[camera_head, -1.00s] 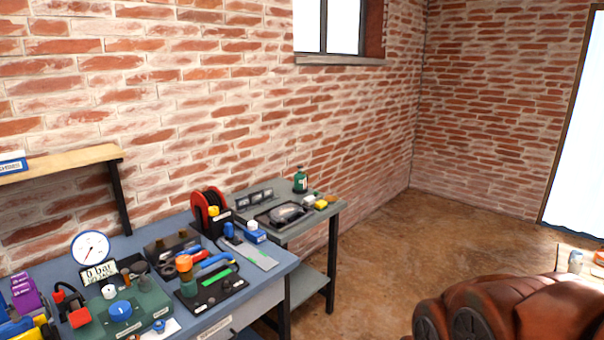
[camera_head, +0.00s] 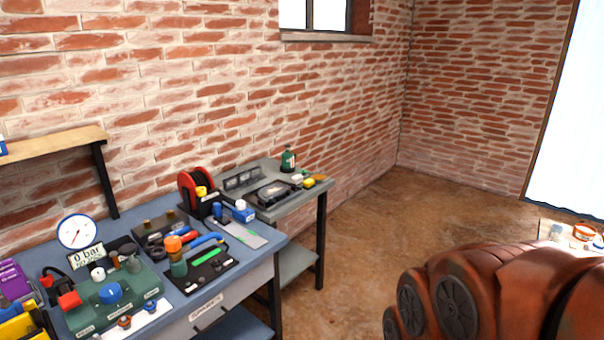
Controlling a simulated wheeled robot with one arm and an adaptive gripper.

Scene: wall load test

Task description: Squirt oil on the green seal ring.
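I cannot make out a green seal ring in this view. A dark green bottle (camera_head: 288,161) stands upright on the small grey table at the back; I cannot tell whether it holds oil. A green container with an orange top (camera_head: 176,262) stands on the blue workbench. A bright green strip (camera_head: 206,256) lies on a black plate beside it. My red-brown arm fills the lower right, well apart from both benches, and my gripper is not in view.
The blue workbench (camera_head: 255,262) holds a round gauge (camera_head: 77,232), a green block with knobs (camera_head: 115,296) and a red reel (camera_head: 191,195). The grey table (camera_head: 312,199) adjoins it. A small surface with an orange-rimmed item (camera_head: 584,232) shows at right. Brown floor (camera_head: 380,235) lies clear between.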

